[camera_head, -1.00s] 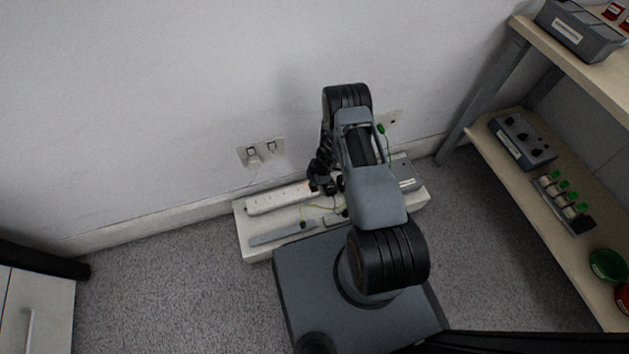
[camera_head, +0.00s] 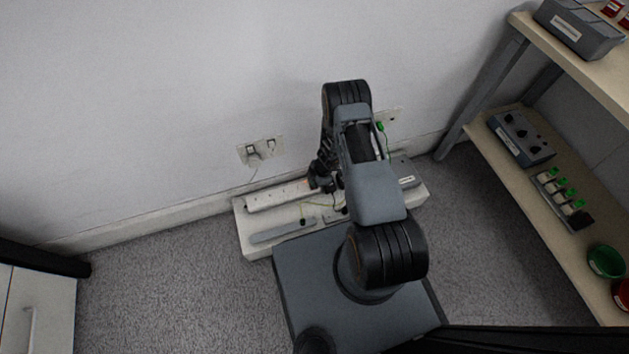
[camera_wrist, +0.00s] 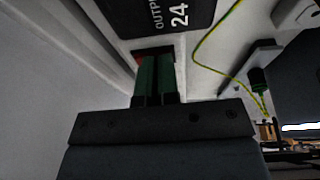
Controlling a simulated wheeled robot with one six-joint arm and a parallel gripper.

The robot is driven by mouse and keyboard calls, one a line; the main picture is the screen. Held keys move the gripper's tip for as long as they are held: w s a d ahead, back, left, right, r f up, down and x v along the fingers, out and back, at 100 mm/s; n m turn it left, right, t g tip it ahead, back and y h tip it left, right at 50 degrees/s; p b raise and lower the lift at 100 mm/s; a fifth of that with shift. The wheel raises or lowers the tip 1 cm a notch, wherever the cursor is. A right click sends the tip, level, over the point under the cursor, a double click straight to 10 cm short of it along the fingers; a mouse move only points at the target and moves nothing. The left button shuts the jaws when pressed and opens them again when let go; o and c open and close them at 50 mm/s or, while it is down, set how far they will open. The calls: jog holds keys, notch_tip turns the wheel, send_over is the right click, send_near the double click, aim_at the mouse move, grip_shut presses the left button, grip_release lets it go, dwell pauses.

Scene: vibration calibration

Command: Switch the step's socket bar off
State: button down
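The white socket bar (camera_head: 268,199) lies along the back of the low pale step (camera_head: 243,235) by the wall. My gripper (camera_head: 317,183) is at the bar's right end, beside a small orange-red spot there.
A yellow-green wire (camera_wrist: 204,50) runs close by on the right. A wall socket (camera_head: 262,150) with a plug is above the step. Shelving (camera_head: 480,150) stands at right; carpet at left is clear.

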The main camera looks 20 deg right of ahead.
notch_tip(320, 180, up, 5)
jog(key=p, duration=0.4)
jog(key=shift+s+p, duration=0.15)
jog(key=shift+p, duration=0.2)
jog(key=p+v, duration=0.3)
jog(key=v, duration=0.6)
jog(key=shift+w+p, duration=0.2)
jog(key=shift+p, duration=0.15)
jog(key=shift+w+d, duration=0.1)
jog(key=shift+d, duration=0.05)
jog(key=shift+w+d+r+b, duration=0.15)
jog(key=shift+w+b, duration=0.1)
jog(key=shift+b, duration=0.35)
